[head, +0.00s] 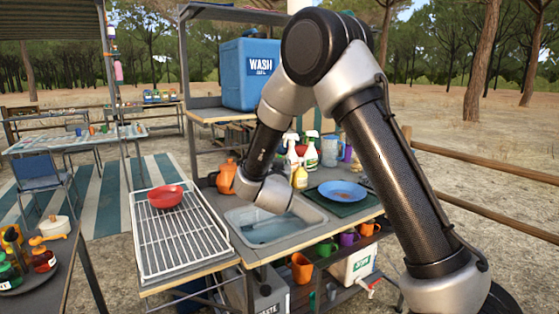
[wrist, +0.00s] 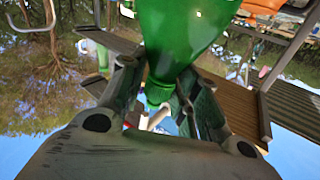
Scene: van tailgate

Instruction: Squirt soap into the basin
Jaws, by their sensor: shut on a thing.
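The basin (head: 292,236) is a grey rectangular sink with water in it, set in the worktop at the middle of the head view. My wrist hangs over its far left edge. My gripper (wrist: 160,92) shows in the wrist view, its two fingers shut around the neck of a green bottle (wrist: 180,28). The bottle's wide body reaches out of the top of that picture, and its narrow green end lies between the fingers. I cannot make out the gripper or the bottle in the head view, where my own arm covers that area. No squirted soap can be made out.
An orange jug (head: 227,177) is behind left. A red bowl (head: 166,197) sits on the left rack (head: 165,245). A blue wash container (head: 248,72) stands above.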

